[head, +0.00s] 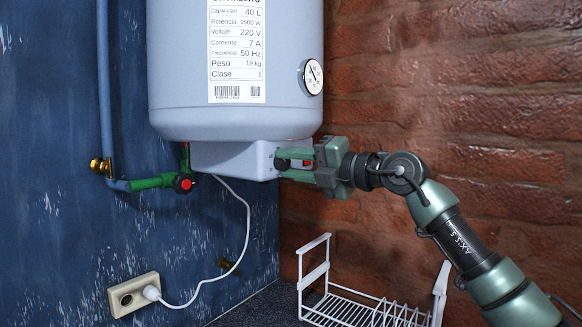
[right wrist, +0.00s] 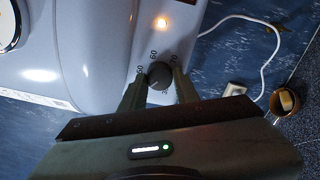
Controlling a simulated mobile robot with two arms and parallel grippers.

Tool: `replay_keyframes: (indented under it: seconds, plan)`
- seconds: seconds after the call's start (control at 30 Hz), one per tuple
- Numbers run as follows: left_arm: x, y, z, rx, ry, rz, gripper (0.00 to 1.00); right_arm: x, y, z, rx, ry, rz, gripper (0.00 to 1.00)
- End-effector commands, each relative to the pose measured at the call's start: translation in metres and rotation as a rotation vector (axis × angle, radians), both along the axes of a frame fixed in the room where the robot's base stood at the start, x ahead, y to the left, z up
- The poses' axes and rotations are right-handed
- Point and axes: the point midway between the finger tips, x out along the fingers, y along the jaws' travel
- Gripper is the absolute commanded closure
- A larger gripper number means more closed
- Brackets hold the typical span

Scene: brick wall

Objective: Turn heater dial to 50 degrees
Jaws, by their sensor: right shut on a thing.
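The heater (head: 235,118) is a pale blue-grey tank with a label and a box-shaped control housing (head: 232,160) below it. In the right wrist view, the dark round dial (right wrist: 159,75) sits on the housing with numbers around it, including 60 and 70; some are hidden or too small to read. My right gripper (head: 284,164) reaches the housing from the right. Its two green fingers (right wrist: 160,90) stand on either side of the dial and are shut on it. The dial's exact setting cannot be read. My left gripper is not in view.
A round gauge (head: 312,76) is on the tank's right side. A pipe with a red-knobbed valve (head: 183,183) is at left. A white cable runs to a wall socket (head: 134,295). A white wire rack (head: 365,308) stands below my right arm, near the brick wall.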

Motion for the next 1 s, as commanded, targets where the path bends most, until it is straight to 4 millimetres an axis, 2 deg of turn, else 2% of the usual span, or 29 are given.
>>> replay_keyframes:
  seconds: [0.6, 1.0]
  plan:
    - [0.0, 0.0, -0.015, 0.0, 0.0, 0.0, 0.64, 0.001, -0.001, 0.001, 0.342, 0.462, -0.003, 1.0]
    - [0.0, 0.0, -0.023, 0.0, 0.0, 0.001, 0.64, 0.001, -0.002, 0.002, 0.496, 0.676, -0.003, 1.0]
